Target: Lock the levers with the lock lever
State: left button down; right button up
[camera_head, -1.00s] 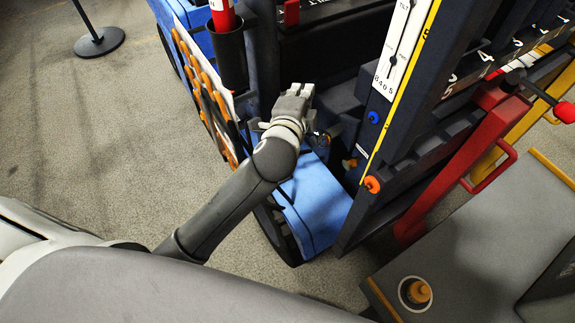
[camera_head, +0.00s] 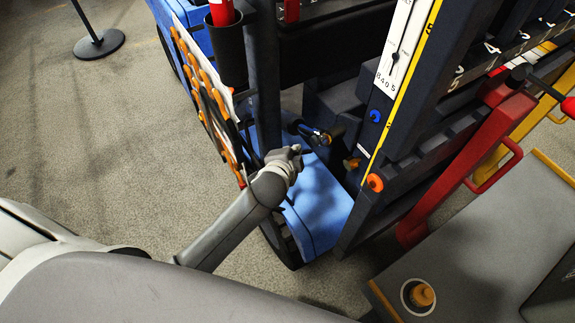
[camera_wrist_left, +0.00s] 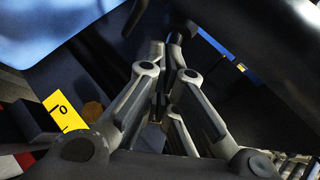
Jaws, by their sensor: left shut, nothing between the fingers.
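My left gripper (camera_head: 297,150) is above the blue base panel (camera_head: 322,205), in front of the dark fixture. In the left wrist view its fingers (camera_wrist_left: 166,50) are shut with nothing between them. A dark lever-like rod with a brass-coloured end (camera_head: 325,138) sticks out just beyond and right of the gripper, apart from it. A red arm (camera_head: 470,165) with a loop handle slants along the fixture's right side. A black bar with a red grip (camera_head: 568,106) is at the right edge. I cannot tell which of these is the lock lever. My right gripper is not in view.
An orange knob (camera_head: 375,182) and a blue knob (camera_head: 375,116) sit on the fixture's near upright. A rack with orange parts (camera_head: 205,95) stands left of my arm. A grey box (camera_head: 480,250) is at lower right. The floor at left is mostly clear.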

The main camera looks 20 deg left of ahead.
pick_arm(q)
jog(key=shift+n+g, duration=0.4)
jog(key=shift+g, duration=0.1)
jog(key=f, duration=0.1)
jog(key=s+f, duration=0.1)
jog(key=f, duration=0.2)
jog(key=shift+s+a+f, duration=0.15)
jog(key=shift+s, duration=0.1)
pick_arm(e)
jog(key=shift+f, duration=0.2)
